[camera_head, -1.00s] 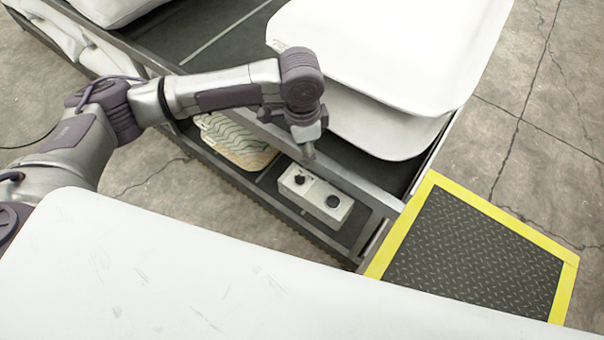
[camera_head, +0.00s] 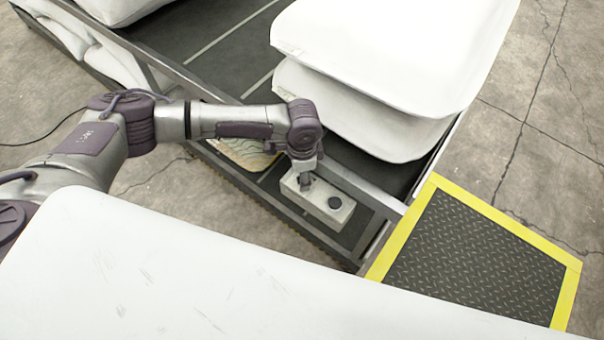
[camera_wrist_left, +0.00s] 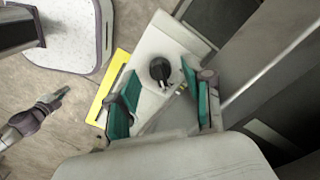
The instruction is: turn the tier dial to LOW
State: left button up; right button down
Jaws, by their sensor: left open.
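A pale control box (camera_head: 318,207) with dark dials sits on the lower deck of the rack. Its right-hand dial (camera_head: 334,202) is in plain view in the head view. My left gripper (camera_head: 305,183) points down over the box's left part and hides the other dial there. In the left wrist view my left gripper (camera_wrist_left: 165,106) is open, its teal fingers apart. A black dial (camera_wrist_left: 160,69) on the box (camera_wrist_left: 152,42) appears ahead of and between the fingers. I cannot tell whether a finger touches it. No dial lettering is readable. In the left wrist view my right gripper (camera_wrist_left: 58,98) is small and far off.
A metal rack rail (camera_head: 360,187) runs close beside the box. White pillows (camera_head: 385,50) lie stacked on the rack above. A patterned piece (camera_head: 243,152) lies left of the box. A white surface (camera_head: 190,270) fills the foreground. A yellow-edged mat (camera_head: 475,255) lies right.

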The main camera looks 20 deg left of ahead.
pick_arm(q)
jog(key=shift+f, duration=0.3)
grip_shut()
